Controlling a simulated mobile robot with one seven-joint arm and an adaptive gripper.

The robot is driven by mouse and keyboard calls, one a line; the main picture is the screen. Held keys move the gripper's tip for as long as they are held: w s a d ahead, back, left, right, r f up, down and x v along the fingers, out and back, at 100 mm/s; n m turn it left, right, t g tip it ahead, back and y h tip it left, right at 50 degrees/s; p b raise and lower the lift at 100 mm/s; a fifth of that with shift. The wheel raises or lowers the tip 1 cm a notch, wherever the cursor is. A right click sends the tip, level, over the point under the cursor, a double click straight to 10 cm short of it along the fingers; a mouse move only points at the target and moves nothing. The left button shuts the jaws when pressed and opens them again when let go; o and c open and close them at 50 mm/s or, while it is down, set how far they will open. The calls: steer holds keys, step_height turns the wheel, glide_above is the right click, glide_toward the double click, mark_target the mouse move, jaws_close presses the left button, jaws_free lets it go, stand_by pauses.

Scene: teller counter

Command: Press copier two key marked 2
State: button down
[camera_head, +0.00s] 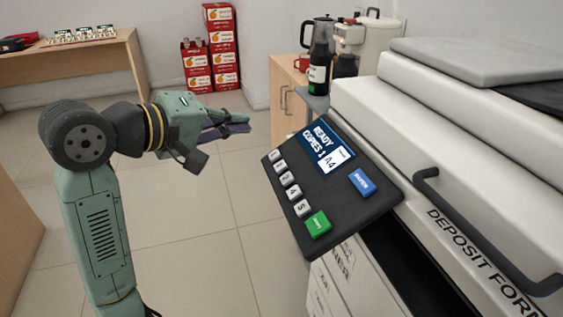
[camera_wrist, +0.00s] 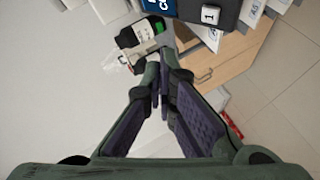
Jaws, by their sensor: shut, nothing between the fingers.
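The copier's dark control panel (camera_head: 340,205) slopes at the centre right in the head view. Its white number keys run in a slanting column down the left side; the key marked 2 (camera_head: 282,167) is second from the top, just below the key marked 1 (camera_head: 277,155). My gripper (camera_head: 246,120) is shut and empty, in the air to the upper left of the panel, apart from it. In the wrist view my fingertips (camera_wrist: 164,85) meet, and the panel's corner with key 1 (camera_wrist: 210,15) shows at the top; key 2 is out of that frame.
The panel also has a display (camera_head: 327,147) reading READY COPIES 1, a blue key (camera_head: 362,182) and a green key (camera_head: 318,224). Open floor (camera_head: 190,215) lies left of the panel.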

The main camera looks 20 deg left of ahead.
mark_target(281, 166)
steer(key=w+d+f+b, duration=0.2)
steer(key=d+f+b, duration=0.1)
steer(key=f, duration=0.4)
steer(key=shift+w+d+f+b, duration=0.2)
steer(key=shift+w+d+b, duration=0.15)
steer(key=shift+d, duration=0.15)
steer(key=shift+f+b, duration=0.2)
steer(key=shift+b, duration=0.1)
stand_by(1.1)
steer(key=shift+w+d+f+b, duration=0.1)
steer(key=shift+d+f+b, duration=0.15)
steer(key=shift+b, duration=0.3)
steer(key=shift+w+d+f+b, duration=0.15)
steer(key=shift+f+b, duration=0.15)
steer(key=shift+b, duration=0.4)
stand_by(0.6)
steer(key=shift+r, duration=0.1)
steer(key=shift+s+a+r, duration=0.3)
steer(key=shift+a+r, duration=0.1)
steer(key=shift+r, duration=0.25)
